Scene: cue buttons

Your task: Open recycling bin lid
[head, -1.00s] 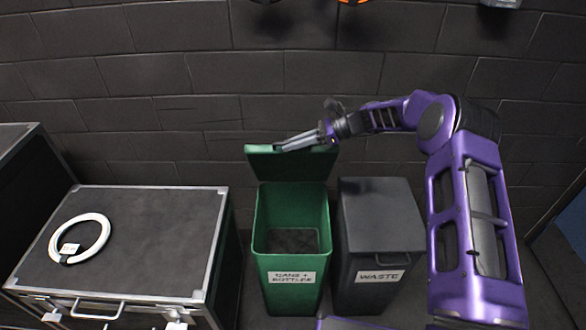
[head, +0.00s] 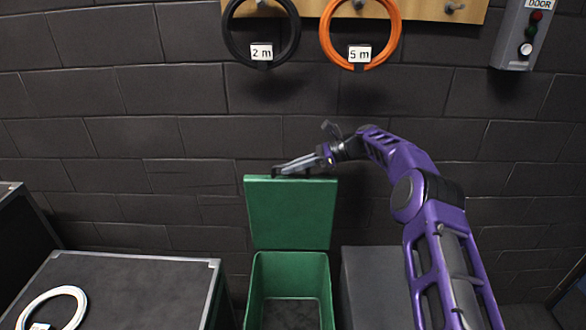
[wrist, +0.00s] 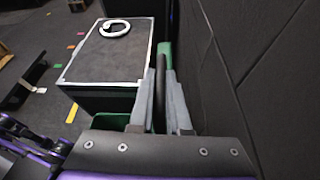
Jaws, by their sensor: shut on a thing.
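The green recycling bin (head: 290,262) stands against the dark wall. Its green lid (head: 290,215) is raised upright behind the opening, and the bin's inside shows. My gripper (head: 280,170) is at the lid's top edge, reaching in from the right. In the wrist view my gripper (wrist: 161,75) has its two grey fingers closed around a dark upright bar, which appears to be the lid's handle (wrist: 160,95). A green piece of the lid (wrist: 165,52) shows just beyond the fingers.
A dark waste bin (head: 375,285) stands right of the green bin. A black case (head: 130,285) with a white cable coil (head: 72,292) is at the left. Black (head: 232,38) and orange (head: 326,40) coils hang above. A door button box (head: 522,35) is at upper right.

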